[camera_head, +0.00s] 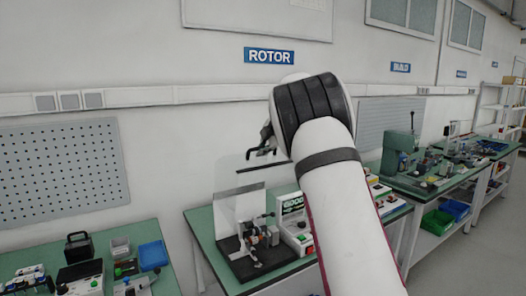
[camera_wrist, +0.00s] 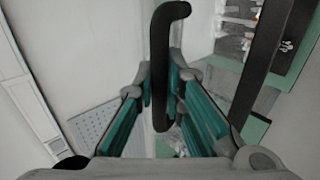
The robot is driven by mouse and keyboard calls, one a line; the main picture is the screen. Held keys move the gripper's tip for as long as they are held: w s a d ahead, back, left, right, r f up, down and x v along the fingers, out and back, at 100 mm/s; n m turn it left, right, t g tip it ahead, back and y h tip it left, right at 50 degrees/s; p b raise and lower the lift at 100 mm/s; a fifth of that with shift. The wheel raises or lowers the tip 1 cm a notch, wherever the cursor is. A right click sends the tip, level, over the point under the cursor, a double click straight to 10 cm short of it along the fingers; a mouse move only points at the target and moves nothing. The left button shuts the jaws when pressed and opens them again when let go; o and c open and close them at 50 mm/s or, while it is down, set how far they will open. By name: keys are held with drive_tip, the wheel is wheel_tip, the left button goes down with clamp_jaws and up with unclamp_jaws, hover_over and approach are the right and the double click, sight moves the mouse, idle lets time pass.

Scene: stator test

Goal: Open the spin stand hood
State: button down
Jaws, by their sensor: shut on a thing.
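The spin stand (camera_head: 254,251) stands on the green bench below my arm, with a dark base and small metal parts. Its clear hood (camera_head: 228,178) shows faintly above it as a see-through panel, raised off the base, with a dark bar (camera_head: 262,168) along one edge. In the wrist view, my gripper (camera_wrist: 161,68) is shut on a black bent handle (camera_wrist: 170,12), which runs between the green-padded fingers. In the head view my gripper (camera_head: 262,145) is small and partly hidden by my arm. How the handle joins the hood is not clear.
A white instrument with a green display (camera_head: 292,206) stands right beside the stand. A left bench holds a blue bin (camera_head: 152,255) and a black box (camera_head: 79,247). My arm hides part of the middle bench. A pegboard (camera_head: 62,168) hangs on the left wall.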

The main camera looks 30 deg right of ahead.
drive_tip(key=c, duration=1.9)
unclamp_jaws()
drive_tip(key=shift+c, duration=0.2)
drive_tip(key=v, duration=1.2)
